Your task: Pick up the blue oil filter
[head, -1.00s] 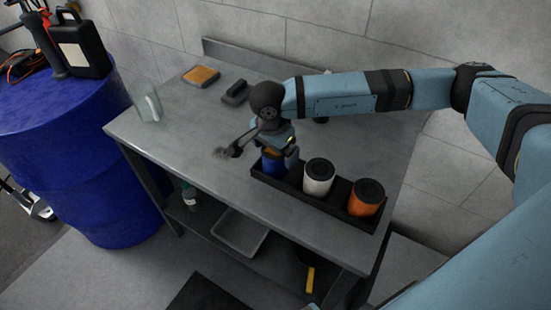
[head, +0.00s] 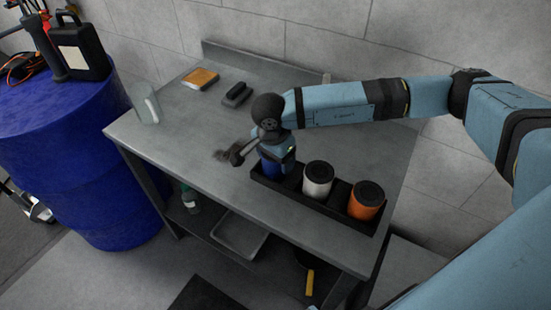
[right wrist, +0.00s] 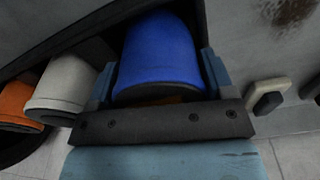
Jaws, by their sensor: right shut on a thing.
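The blue oil filter (head: 269,166) stands in the left end of a black tray (head: 318,204) on the metal table. It also shows in the right wrist view (right wrist: 158,50), between my two fingers. My right gripper (head: 275,157) comes down over it from above and is shut on it. In the right wrist view the gripper (right wrist: 160,80) has one finger on each side of the filter. The gripper hides much of the filter in the head view. My left gripper is not in view.
A white filter (head: 318,180) and an orange filter (head: 366,200) stand in the same tray to the right. A glass jar (head: 147,105), a sponge-like orange block (head: 200,78) and a dark block (head: 236,94) are on the table. A blue drum (head: 75,165) stands left.

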